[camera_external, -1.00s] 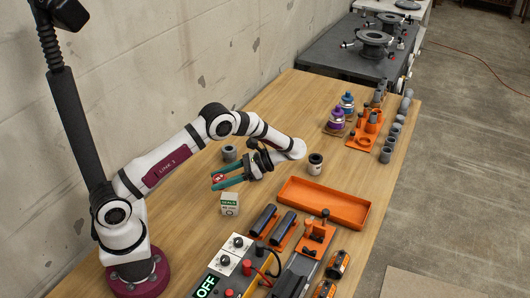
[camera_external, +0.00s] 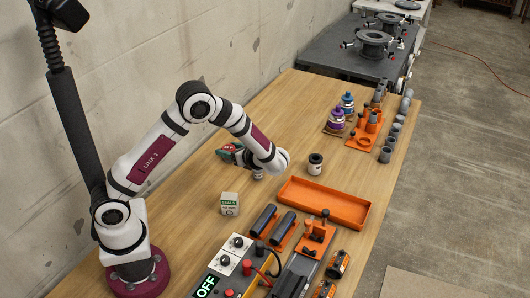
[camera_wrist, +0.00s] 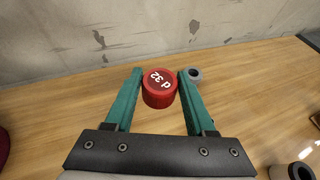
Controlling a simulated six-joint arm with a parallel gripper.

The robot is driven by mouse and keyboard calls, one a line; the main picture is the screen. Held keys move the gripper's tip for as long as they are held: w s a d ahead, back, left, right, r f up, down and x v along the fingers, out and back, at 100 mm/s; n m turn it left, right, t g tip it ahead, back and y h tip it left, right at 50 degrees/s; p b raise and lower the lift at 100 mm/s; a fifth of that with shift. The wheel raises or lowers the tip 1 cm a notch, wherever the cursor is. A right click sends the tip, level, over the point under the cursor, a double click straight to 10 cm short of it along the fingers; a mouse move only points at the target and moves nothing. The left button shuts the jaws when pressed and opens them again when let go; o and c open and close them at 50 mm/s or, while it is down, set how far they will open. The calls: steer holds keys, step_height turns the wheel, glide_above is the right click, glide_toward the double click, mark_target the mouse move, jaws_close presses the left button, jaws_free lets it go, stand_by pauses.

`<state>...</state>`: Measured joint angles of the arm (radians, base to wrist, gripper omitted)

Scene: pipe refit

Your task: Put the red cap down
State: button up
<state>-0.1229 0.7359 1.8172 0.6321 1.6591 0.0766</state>
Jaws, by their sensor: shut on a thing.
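The red cap (camera_wrist: 159,90) is held between the two green fingers of my gripper (camera_wrist: 158,84) in the wrist view. White lettering, "d 32", shows on its face. My gripper is shut on it. In the external view my gripper (camera_external: 229,151) is over the wooden table near the wall side, mostly behind my own wrist, and the cap is mostly hidden there. I cannot tell how high the cap is above the table.
A grey-white fitting (camera_external: 315,164) stands right of my wrist. A white-green box (camera_external: 230,203) stands nearer the front. An empty orange tray (camera_external: 324,205) lies to the right. Bare wood (camera_external: 180,215) surrounds the left side.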

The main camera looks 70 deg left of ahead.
step_height(320, 180, down, 5)
glide_above(214, 176)
steer(key=f, duration=0.6)
steer(key=shift+w+d+f, duration=0.15)
steer(key=shift+d+f, duration=0.15)
steer(key=shift+a+f, duration=0.2)
steer(key=shift+f, duration=0.9)
steer(key=shift+a+f, duration=0.15)
steer(key=shift+f, duration=0.95)
steer(key=shift+f, duration=0.1)
steer(key=o, duration=1.3)
